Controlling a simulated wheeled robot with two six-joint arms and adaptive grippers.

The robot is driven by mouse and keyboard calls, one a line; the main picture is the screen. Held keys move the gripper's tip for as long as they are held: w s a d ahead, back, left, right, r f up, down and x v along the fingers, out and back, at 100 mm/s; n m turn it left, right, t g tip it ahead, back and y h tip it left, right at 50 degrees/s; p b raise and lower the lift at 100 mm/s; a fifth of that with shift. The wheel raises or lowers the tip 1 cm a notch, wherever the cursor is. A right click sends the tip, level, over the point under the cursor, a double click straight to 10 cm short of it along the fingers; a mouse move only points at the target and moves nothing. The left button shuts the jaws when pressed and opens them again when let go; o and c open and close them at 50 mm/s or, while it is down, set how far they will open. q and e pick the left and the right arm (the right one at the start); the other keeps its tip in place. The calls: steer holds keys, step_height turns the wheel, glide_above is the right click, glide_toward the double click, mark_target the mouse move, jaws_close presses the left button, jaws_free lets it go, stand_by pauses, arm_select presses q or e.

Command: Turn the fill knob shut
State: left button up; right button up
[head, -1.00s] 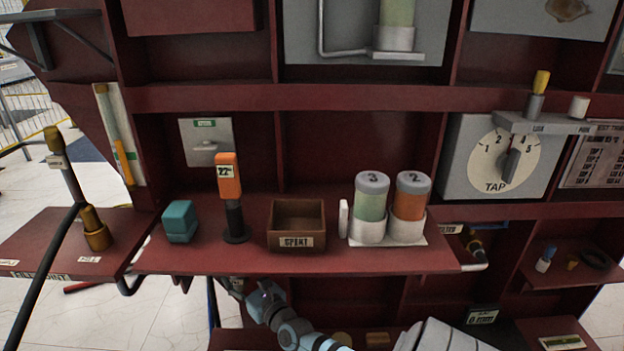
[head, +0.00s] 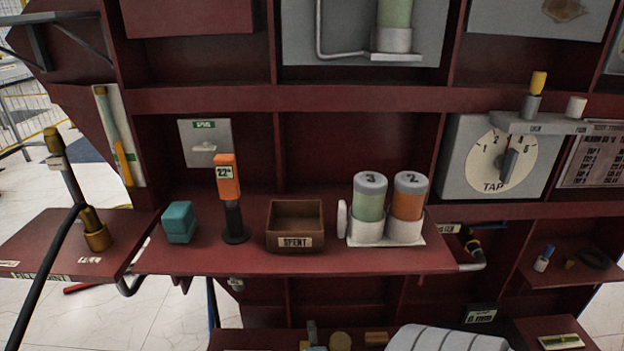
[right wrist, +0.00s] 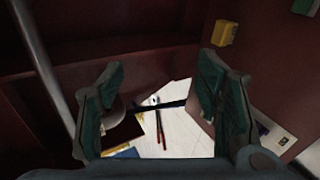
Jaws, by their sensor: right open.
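A brass fitting (head: 96,232) stands on the left side shelf, whose front edge has a label that seems to read fill point. A brass-topped stem (head: 56,145) rises to its left, and a black hose runs down beside it. I cannot tell for certain which part is the fill knob. My right gripper (right wrist: 163,72) shows in the right wrist view, its two green-padded fingers wide apart and nothing between them. A yellow block-like piece (right wrist: 224,33) is on the red wall beyond its right finger. My left gripper is not in view.
The middle shelf holds a teal block (head: 179,222), an orange-topped tool (head: 230,195), a box marked spent (head: 295,228) and two canisters (head: 388,208). A tap dial (head: 503,160) is at right. A grey pipe (right wrist: 45,75) runs left of the right gripper.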

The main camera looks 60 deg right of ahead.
steer(key=s+a+f+m+g+y, duration=0.3)
steer(key=s+a+f+m+y, duration=0.1)
steer(key=s+a+f, duration=0.1)
steer(key=shift+a+f+m+b, duration=0.4)
steer(key=shift+a+f, duration=0.2)
steer(key=shift+a, duration=0.8)
